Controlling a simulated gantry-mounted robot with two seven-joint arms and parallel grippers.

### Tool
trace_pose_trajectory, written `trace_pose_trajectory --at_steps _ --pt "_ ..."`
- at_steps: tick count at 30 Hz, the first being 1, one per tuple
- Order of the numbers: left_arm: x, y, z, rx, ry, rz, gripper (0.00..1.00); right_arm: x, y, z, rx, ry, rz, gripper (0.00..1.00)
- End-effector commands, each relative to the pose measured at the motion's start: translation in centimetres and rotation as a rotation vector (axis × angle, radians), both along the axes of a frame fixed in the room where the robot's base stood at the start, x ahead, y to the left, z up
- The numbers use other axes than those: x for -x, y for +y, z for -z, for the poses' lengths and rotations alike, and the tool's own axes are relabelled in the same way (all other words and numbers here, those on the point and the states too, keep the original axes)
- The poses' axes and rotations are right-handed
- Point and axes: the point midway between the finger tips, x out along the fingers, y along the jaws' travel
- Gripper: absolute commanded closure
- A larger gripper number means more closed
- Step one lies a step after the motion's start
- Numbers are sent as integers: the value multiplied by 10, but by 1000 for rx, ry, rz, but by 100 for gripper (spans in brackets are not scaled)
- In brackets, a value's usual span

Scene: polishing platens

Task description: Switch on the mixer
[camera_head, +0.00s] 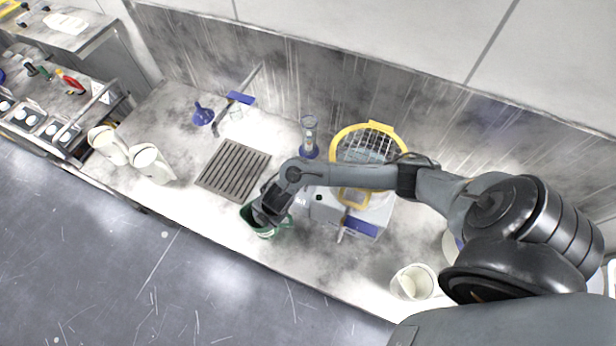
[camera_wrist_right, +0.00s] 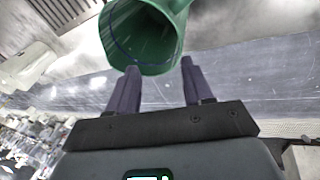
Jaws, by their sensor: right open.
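A pale boxy machine with a blue front panel (camera_head: 362,226) and a yellow-rimmed wire guard (camera_head: 368,148) stands at the middle of the counter; it appears to be the mixer. My right forearm crosses in front of it and hides part of it. Its switch cannot be made out. My right gripper (camera_head: 266,210) is left of the machine, at a green jug (camera_head: 270,231). In the right wrist view the gripper's two fingers (camera_wrist_right: 160,80) are apart, with the green jug (camera_wrist_right: 145,40) just beyond the tips. Whether they touch it is unclear. My left gripper is not in view.
A slotted drain grate (camera_head: 233,167) lies left of the jug. Cream jugs (camera_head: 150,163) stand farther left, and another (camera_head: 413,282) at the right front. A blue-based cylinder (camera_head: 309,135) stands behind. The counter's front edge is close to the green jug.

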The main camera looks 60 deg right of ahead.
Motion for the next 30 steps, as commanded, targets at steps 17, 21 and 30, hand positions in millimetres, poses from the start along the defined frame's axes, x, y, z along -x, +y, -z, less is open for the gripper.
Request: trace_pose_trajectory --at_steps 17,21,30 --pt "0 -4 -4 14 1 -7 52 7 -216 -37 144 385 -39 49" --pt "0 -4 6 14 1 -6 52 10 -216 -21 142 390 -39 49" --pt "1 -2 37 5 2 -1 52 14 -216 30 142 388 -40 49"
